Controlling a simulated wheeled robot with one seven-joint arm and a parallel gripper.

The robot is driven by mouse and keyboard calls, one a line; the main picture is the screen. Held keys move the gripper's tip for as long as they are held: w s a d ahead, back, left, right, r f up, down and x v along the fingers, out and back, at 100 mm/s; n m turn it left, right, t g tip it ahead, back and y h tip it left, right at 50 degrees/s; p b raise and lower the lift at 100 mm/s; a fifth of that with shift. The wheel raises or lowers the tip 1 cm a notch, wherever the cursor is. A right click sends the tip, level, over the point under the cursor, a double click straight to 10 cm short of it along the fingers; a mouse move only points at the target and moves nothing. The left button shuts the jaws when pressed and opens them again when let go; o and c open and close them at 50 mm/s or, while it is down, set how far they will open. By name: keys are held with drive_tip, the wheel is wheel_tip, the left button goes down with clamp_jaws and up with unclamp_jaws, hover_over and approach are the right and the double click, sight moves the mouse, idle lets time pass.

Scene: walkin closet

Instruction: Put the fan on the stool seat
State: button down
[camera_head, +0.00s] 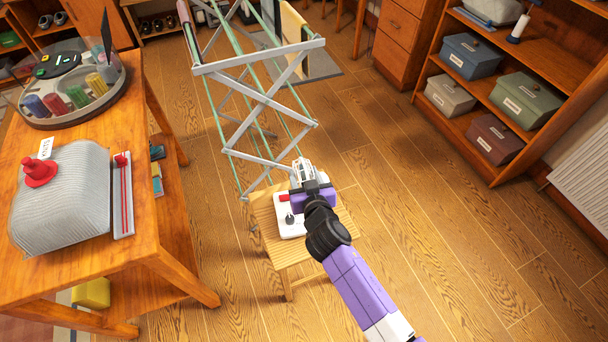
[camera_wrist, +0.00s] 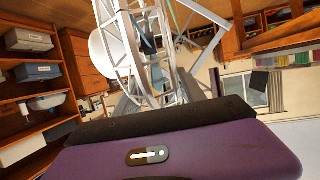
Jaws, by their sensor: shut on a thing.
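The fan, white with an open cage, shows at my gripper in the head view (camera_head: 302,170) and large at the top middle of the wrist view (camera_wrist: 140,50). My gripper (camera_head: 313,187) is shut on it. The stool (camera_head: 285,254) is small, wooden and slatted, and stands below my gripper in the head view. The fan appears above the far part of the stool seat. My gripper hides its lower part, so I cannot tell whether it touches the seat.
A white item with a red part and dark knob (camera_head: 290,219) is on the stool seat. A folding drying rack (camera_head: 262,95) stands just behind the stool. A wooden table (camera_head: 140,205) is at left, shelves with boxes (camera_head: 505,92) at right. Floor right of the stool is clear.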

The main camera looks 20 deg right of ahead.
drive_tip(key=c, duration=0.7)
unclamp_jaws()
drive_tip(key=shift+r, duration=0.15)
drive_tip(key=b+v, duration=0.1)
drive_tip(key=v, duration=1.1)
